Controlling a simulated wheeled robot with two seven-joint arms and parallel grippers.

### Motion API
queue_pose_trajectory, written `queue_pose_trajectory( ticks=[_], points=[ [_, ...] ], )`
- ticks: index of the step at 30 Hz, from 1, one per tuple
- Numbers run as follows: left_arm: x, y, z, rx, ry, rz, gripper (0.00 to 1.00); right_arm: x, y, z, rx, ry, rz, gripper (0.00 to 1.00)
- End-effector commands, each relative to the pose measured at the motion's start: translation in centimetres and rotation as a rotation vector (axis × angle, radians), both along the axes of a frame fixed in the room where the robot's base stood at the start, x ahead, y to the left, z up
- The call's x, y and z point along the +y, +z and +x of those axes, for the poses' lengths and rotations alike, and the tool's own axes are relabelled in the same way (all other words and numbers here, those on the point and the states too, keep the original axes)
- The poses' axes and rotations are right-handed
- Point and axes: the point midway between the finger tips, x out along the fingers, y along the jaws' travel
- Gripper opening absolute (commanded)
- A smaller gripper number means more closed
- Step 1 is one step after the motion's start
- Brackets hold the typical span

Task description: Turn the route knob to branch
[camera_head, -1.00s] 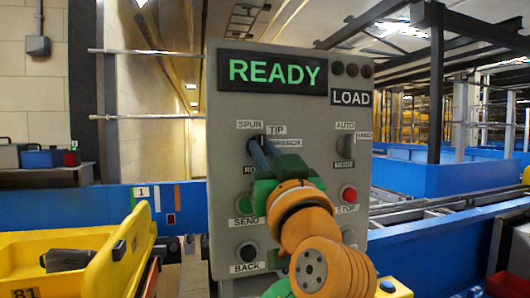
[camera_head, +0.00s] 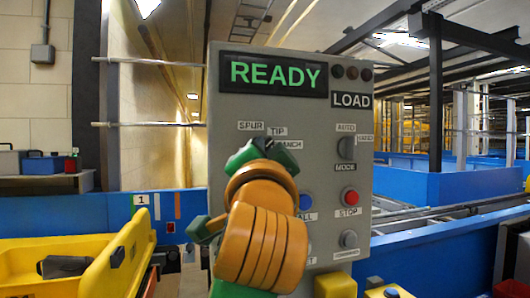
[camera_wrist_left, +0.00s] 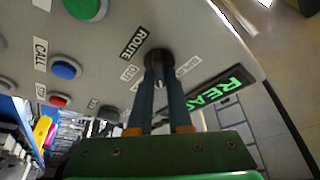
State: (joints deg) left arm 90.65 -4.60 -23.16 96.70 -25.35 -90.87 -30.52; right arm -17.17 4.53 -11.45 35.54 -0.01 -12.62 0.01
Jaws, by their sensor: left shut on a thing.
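The route knob (camera_wrist_left: 158,62) is a dark round knob on the grey control panel (camera_head: 225,120). In the left wrist view my left gripper (camera_wrist_left: 162,80) is shut on it, with a dark blue finger on each side. In the head view the knob is mostly hidden behind my green and orange wrist, and the gripper's dark tips (camera_head: 262,143) show just below the SPUR and TIP labels. The BRANCH label (camera_head: 289,144) is partly covered. I cannot tell which label the knob points to. My right gripper is not in view.
The panel's display (camera_head: 273,75) reads READY, with LOAD beside it. Other controls are close by: an AUTO/HAND mode knob (camera_head: 346,148), a red STOP button (camera_head: 350,197) and a blue CALL button (camera_head: 305,201). A yellow tote (camera_head: 60,250) stands at the left.

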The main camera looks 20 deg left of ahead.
Motion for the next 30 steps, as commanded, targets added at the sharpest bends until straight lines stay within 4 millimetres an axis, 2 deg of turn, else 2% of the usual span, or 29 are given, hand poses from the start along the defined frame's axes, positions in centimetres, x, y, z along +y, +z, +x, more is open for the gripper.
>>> queue_pose_trajectory(
  ticks=[15,30],
  points=[
    [0.2,0.4,-0.1,0.232,0.005,0.347,0.0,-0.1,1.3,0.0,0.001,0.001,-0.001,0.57],
    [0.2,0.4,-0.1,0.319,0.005,0.477,0.0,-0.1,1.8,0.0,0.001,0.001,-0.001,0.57]
  ],
)
